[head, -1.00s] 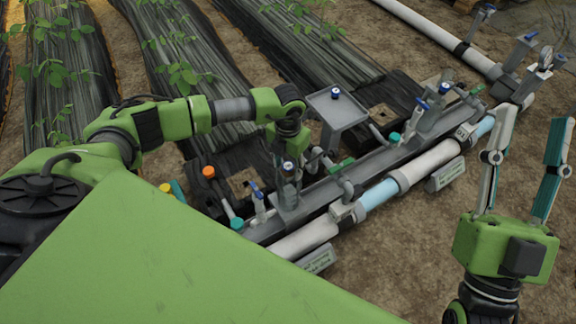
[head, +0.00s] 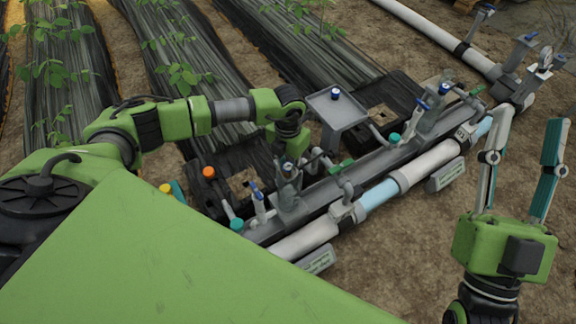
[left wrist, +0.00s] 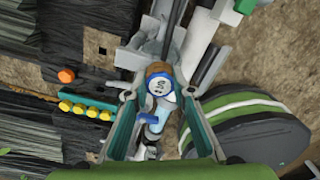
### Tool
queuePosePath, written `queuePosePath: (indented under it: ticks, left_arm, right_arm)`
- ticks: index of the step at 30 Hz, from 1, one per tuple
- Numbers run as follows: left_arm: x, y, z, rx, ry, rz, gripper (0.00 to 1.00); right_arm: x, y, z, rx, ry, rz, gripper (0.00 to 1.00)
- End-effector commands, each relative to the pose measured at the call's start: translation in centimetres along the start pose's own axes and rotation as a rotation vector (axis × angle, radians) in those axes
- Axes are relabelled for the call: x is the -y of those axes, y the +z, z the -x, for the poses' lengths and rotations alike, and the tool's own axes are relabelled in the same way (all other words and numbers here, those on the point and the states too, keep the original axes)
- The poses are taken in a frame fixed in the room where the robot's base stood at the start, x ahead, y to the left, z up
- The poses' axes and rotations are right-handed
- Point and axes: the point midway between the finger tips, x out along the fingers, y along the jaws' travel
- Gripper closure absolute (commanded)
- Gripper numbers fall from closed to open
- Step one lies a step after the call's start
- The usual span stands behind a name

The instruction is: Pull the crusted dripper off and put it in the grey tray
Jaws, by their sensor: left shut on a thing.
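My left gripper (left wrist: 159,95) is shut on the crusted dripper (left wrist: 160,84), which has a blue and white cap and a brown crust at its far side. In the head view my left gripper (head: 289,172) is low over the grey manifold, and the dripper is partly hidden by it. I cannot tell whether the dripper is still seated. The grey tray (head: 325,107) stands just beyond and to the right of this gripper, with a blue-capped piece (head: 336,92) on it. My right gripper (head: 531,125) is open and empty at the right, above bare soil.
The manifold (head: 290,210) carries several blue-handled and teal-capped fittings close to the left gripper. An orange cap (head: 208,172) shows to the left. A pale pipe (head: 430,161) with blue sections runs along the near side. Black-covered plant rows lie behind.

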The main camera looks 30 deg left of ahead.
Motion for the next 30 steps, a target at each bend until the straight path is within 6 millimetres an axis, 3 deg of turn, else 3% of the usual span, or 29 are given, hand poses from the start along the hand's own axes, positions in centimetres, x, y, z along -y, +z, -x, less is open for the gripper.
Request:
queuePosePath:
  ticks: [30]
  left_arm:
    - [0.0,0.0,1.1,0.0,0.0,0.0,1.0]
  right_arm:
    - [-0.5,4.3,0.4,0.214,0.011,0.008,0.6]
